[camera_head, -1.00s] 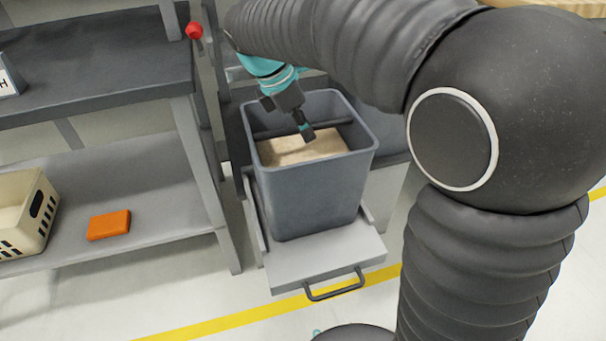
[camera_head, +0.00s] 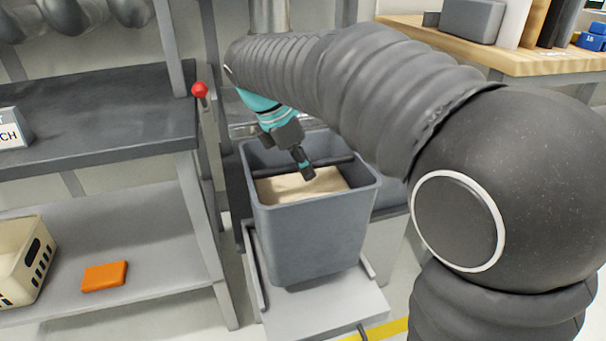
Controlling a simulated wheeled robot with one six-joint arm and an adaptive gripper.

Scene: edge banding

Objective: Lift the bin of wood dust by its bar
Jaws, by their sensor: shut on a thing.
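The grey bin (camera_head: 315,235) of pale wood dust (camera_head: 290,186) stands upright in the middle of the view. A dark bar (camera_head: 335,160) crosses its mouth. My gripper (camera_head: 307,171) reaches down into the mouth from the upper left and is shut on the bar; the fingertips partly hide the grasp. The bin appears slightly raised over the pale grey pull-out tray (camera_head: 330,312), but its underside is hidden, so the gap is hard to judge.
A grey workbench with a lower shelf (camera_head: 150,245) stands close at left, holding an orange block (camera_head: 105,276) and a cream basket (camera_head: 22,262). A red knob (camera_head: 200,89) rises at its corner. A wooden-topped table (camera_head: 500,60) is at upper right.

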